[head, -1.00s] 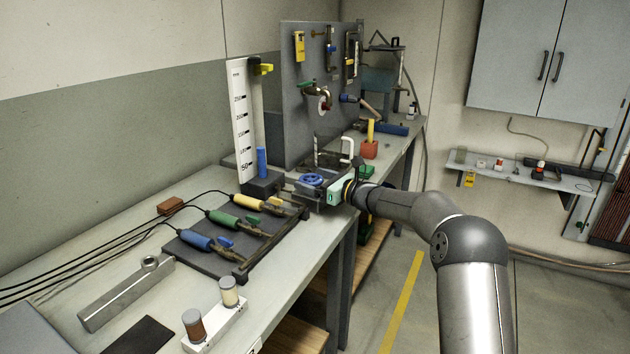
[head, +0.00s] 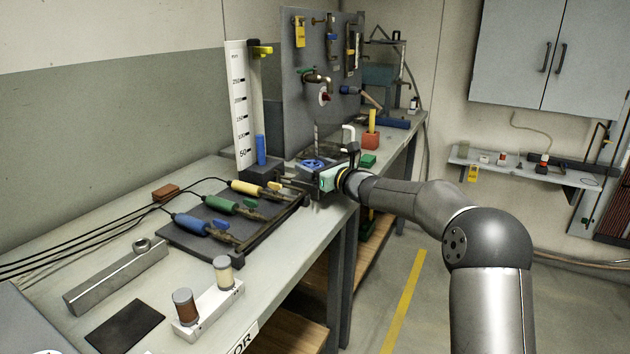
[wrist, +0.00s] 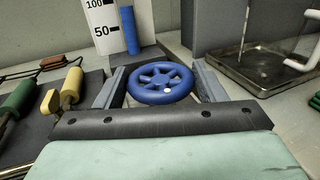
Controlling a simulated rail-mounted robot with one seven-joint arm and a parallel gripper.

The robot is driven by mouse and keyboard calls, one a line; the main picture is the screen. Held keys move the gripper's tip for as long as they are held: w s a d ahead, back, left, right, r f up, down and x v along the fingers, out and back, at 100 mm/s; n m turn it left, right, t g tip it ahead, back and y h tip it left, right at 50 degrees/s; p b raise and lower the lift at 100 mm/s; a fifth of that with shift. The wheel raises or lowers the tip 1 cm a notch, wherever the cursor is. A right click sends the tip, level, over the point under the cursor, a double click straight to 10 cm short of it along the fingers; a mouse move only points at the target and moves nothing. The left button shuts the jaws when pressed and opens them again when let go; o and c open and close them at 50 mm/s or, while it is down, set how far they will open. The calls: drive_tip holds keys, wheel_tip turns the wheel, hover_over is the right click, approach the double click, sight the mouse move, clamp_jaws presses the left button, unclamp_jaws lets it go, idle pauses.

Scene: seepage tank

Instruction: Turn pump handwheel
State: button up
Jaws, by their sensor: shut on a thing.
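The blue pump handwheel (head: 313,163) lies roughly flat on the bench, in front of the back panel. In the wrist view the spoked wheel (wrist: 160,84) shows between the two grey fingers of my gripper (wrist: 160,70), with a small white spot on its near rim. My gripper is shut on the wheel, one finger at its left side and one at its right. In the head view my gripper (head: 312,178) partly covers the wheel's near side. What is under the wheel is hidden.
A white gauge scale (head: 242,110) and blue cylinder (head: 261,150) stand just behind left. A rack with yellow, green and blue handled tools (head: 208,226) is nearer. A metal tray (wrist: 262,70) is right of the wheel. A red block (head: 371,141) stands farther back.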

drive_tip(key=f+m+t+h+b, duration=0.1)
drive_tip(key=m+t+h+b, duration=0.1)
drive_tip(key=b, duration=0.5)
drive_tip(key=shift+s+a+f, duration=0.15)
drive_tip(key=shift+f, duration=0.05)
drive_tip(key=m+t+h+b, duration=0.1)
drive_tip(key=b, duration=0.2)
drive_tip(key=m+h+b, duration=0.1)
drive_tip(key=h+b, duration=0.1)
drive_tip(key=b, duration=0.2)
drive_tip(key=shift+s+a+r+t+b, duration=0.1)
drive_tip(key=shift+a+t+b, duration=0.1)
drive_tip(key=shift+t+b, duration=0.15)
drive_tip(key=m+h+b, duration=0.1)
drive_tip(key=b, duration=0.1)
drive_tip(key=shift+a+r+t+b, duration=0.1)
drive_tip(key=shift+r+t+b, duration=0.1)
drive_tip(key=shift+t+b, duration=0.15)
drive_tip(key=h+b, duration=0.1)
drive_tip(key=m+h+b, duration=0.1)
drive_tip(key=shift+r+m+t+h, duration=0.3)
drive_tip(key=shift+t+h, duration=0.1)
drive_tip(key=shift+r+h, duration=0.15)
drive_tip(key=shift+h, duration=0.15)
drive_tip(key=o, duration=1)
